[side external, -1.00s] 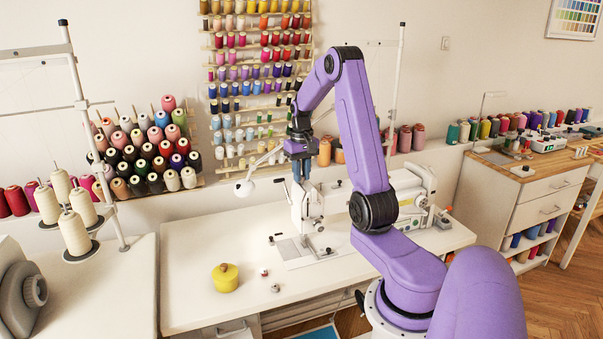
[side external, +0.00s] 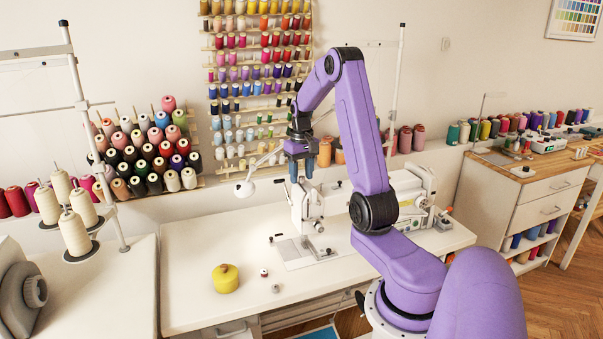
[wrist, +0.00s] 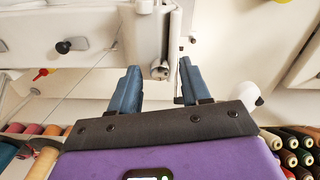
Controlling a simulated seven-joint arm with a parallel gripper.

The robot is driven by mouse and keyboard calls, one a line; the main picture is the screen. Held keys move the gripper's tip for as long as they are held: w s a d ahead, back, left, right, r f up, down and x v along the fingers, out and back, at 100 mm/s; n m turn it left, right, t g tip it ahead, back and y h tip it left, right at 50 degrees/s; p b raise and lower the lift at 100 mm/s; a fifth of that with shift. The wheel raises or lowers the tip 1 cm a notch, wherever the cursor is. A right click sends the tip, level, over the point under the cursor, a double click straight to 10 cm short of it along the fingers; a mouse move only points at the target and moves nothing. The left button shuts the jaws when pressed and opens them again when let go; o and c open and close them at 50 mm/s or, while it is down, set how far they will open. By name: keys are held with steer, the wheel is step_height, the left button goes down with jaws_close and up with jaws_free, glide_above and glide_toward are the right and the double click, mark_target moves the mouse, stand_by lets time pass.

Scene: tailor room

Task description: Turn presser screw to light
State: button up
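The white sewing machine (side external: 307,207) stands on the table, its head under my gripper (side external: 302,172). In the wrist view, the machine head (wrist: 120,30) fills the top middle. My gripper (wrist: 160,68) has its two blue fingers spread, with a clear gap and nothing gripped. No dial marking reading "light" can be made out.
A white lamp (side external: 245,188) reaches in left of my gripper. Thread spools (side external: 145,150) line the back. The table's left part is mostly clear.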

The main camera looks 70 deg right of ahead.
mark_target(301, 177)
step_height(301, 177, up, 17)
steer(key=shift+r, duration=0.2)
stand_by(0.4)
stand_by(0.4)
steer(key=w+a+f+n, duration=0.15)
steer(key=a+n, duration=0.25)
steer(key=a, duration=0.9)
steer(key=a+f+n, duration=0.3)
steer(key=a+n, duration=0.2)
steer(key=a, duration=0.9)
steer(key=s+a+f+n, duration=0.4)
steer(key=s+a+n, duration=0.1)
steer(key=s+a, duration=0.45)
steer(key=s+a+f+n, duration=0.1)
steer(key=s+f+n, duration=0.1)
steer(key=s, duration=0.4)
steer(key=s+a+f+n, duration=0.2)
steer(key=s+n, duration=0.1)
steer(key=s, duration=0.4)
steer(key=shift+f, duration=0.35)
